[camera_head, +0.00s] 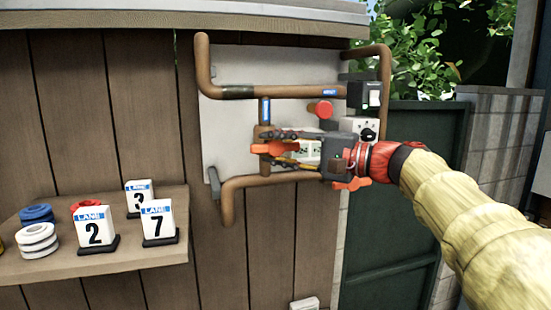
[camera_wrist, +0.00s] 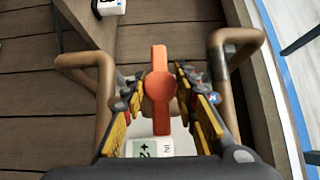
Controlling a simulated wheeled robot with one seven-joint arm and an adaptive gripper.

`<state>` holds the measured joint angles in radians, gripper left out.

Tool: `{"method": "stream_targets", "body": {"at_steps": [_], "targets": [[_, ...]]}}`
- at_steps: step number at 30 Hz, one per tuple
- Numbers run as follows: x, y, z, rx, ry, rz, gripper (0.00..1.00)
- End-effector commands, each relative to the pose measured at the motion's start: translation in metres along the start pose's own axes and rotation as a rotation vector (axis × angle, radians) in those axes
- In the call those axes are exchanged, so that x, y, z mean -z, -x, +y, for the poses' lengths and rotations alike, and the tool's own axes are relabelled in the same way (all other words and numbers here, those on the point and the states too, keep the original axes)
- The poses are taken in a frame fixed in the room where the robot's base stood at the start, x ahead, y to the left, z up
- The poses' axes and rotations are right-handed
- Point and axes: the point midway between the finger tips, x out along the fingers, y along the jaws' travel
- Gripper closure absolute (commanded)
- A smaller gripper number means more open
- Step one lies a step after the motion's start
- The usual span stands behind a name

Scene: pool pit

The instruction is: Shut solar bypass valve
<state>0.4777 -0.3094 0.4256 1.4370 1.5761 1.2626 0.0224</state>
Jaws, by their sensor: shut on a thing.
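An orange lever handle (camera_head: 267,148) sits on the short vertical pipe (camera_head: 265,112) between the upper and lower copper pipes. The handle lies roughly crosswise to that pipe. My gripper (camera_head: 268,147) reaches in from the right, with one finger above the handle and one below. In the wrist view the handle (camera_wrist: 160,85) stands between the two yellow-and-black fingers of my gripper (camera_wrist: 163,90), which is shut on its rounded middle. The fingertips partly hide the pipe and valve body. The small pipe label is unreadable.
A red knob (camera_head: 320,110) and another orange handle (camera_head: 350,184) are close by. A dark switch box (camera_head: 365,97) and a white box with a display (camera_wrist: 152,148) crowd the panel. A shelf (camera_head: 120,258) with lane markers stands left; wall between is clear.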

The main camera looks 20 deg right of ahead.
Motion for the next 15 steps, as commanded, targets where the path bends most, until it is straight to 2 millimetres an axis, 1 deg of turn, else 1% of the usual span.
{"method": "stream_targets", "body": {"at_steps": [1,8,9,15], "targets": [[0.0005,-0.0002,0.0029,-0.001,-0.006,-0.001,0.96],[0.0005,-0.0003,0.0022,-0.002,-0.007,-0.001,0.96],[0.0005,-0.0003,0.0023,-0.002,-0.007,-0.001,0.7],[0.0005,-0.0003,0.0016,-0.001,-0.005,-0.001,0.59]]}}
